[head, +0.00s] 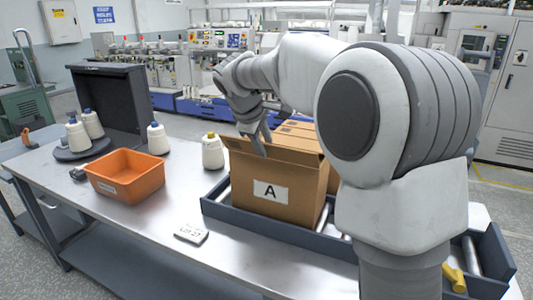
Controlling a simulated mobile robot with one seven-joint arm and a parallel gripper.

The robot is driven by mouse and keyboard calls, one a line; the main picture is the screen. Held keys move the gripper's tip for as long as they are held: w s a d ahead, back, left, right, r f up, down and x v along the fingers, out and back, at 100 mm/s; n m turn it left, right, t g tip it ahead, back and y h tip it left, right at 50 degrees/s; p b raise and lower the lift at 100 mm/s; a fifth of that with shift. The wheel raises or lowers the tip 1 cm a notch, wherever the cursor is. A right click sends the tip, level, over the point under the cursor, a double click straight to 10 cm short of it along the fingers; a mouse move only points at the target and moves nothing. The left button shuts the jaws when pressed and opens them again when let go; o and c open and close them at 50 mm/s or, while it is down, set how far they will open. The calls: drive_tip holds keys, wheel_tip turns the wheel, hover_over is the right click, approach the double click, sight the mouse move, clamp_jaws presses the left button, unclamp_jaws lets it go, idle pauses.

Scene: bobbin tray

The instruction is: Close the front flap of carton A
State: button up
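Carton A (262,207) is a brown cardboard box with a white label reading "A" on its front face. It stands upright on the roller conveyor (278,230). A cardboard panel along its top front edge, seemingly the front flap (285,158), stands up and leans outward. My gripper (263,148) points down at this flap, its fingertips overlapping the flap's upper edge in the picture. I cannot tell whether they touch it. Whether the fingers are apart is too small to tell. My arm hides the carton's right rear.
More brown cardboard (297,129) shows behind the flap. An orange bin (126,190), several thread cones (212,153), a dark upright panel (113,103) and a "LOT 27" tag (191,235) are left of the conveyor. A yellow object (455,277) sits at the conveyor's right end.

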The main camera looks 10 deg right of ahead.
sight(271, 157)
drive_tip(key=shift+x, duration=1.9)
clamp_jaws()
